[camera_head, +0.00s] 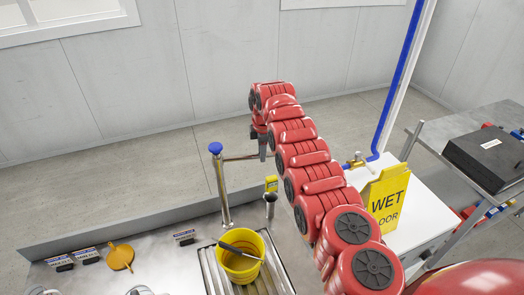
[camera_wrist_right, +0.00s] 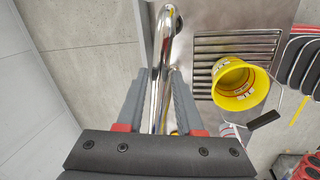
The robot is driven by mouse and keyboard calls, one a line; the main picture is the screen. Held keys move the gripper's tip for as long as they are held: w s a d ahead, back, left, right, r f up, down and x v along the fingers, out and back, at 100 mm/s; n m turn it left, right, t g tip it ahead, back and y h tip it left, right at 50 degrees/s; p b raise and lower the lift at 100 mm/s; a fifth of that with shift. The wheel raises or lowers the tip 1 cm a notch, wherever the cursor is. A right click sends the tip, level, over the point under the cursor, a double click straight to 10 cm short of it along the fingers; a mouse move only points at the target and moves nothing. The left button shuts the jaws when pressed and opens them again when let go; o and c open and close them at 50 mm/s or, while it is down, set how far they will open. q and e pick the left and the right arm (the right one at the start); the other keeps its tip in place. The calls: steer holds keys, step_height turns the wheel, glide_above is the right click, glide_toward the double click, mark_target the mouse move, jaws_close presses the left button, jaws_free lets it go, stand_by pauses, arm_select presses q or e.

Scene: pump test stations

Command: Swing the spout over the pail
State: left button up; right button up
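The spout (camera_head: 240,158) is a thin metal pipe reaching right from a chrome post with a blue knob (camera_head: 215,148). The yellow pail (camera_head: 240,267) stands in front and to the right of the post, and the spout's outer end is behind it. My right gripper (camera_head: 263,148) points down at that outer end. In the right wrist view the chrome pipe (camera_wrist_right: 163,60) runs between the gripper's two fingers (camera_wrist_right: 160,85); whether they press on it I cannot tell. The pail (camera_wrist_right: 218,75) lies right of the fingers there. My left gripper is not in view.
A yellow wet-floor sign (camera_head: 388,200) stands at right, behind my red arm.

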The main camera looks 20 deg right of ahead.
jaws_close()
stand_by(1.1)
